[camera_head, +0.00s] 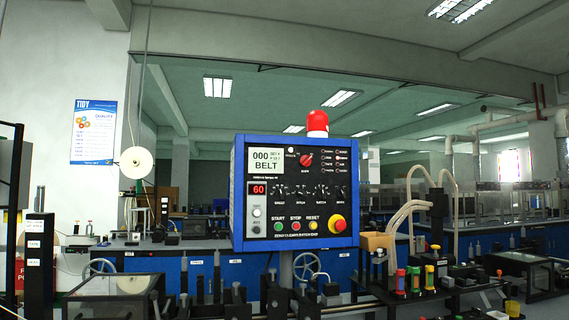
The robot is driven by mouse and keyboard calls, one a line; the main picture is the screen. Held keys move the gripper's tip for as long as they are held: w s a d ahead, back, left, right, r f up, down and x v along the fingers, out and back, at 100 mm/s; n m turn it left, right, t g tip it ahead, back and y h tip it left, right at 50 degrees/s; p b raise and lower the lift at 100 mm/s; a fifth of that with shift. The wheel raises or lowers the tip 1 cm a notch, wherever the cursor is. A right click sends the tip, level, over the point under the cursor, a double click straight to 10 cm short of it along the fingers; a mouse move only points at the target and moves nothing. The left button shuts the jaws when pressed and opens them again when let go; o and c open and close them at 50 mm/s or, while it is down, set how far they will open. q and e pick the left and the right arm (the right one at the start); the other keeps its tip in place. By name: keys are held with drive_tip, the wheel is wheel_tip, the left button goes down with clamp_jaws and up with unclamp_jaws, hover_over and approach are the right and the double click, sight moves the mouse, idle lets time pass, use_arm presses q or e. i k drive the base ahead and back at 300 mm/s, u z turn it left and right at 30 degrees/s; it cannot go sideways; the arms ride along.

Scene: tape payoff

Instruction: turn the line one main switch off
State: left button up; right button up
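A blue-framed control box (241,190) with a black face stands on a post in the middle of the view. A red rotary knob (306,160) sits in the upper middle of its face, tilted, with a small label that I cannot read surely. A display (265,161) left of it reads 000 and BELT. A red number display (258,189) reads 60. Neither of my grippers is in view.
A red emergency button (337,224) on yellow sits at the panel's lower right. A red beacon (317,122) tops the box. Dark machinery with coloured fittings (415,279) stands low at right. A white tape reel (136,162) hangs at left. Air before the panel looks clear.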

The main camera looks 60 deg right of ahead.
sight(305, 161)
drive_tip(key=z, duration=2.05)
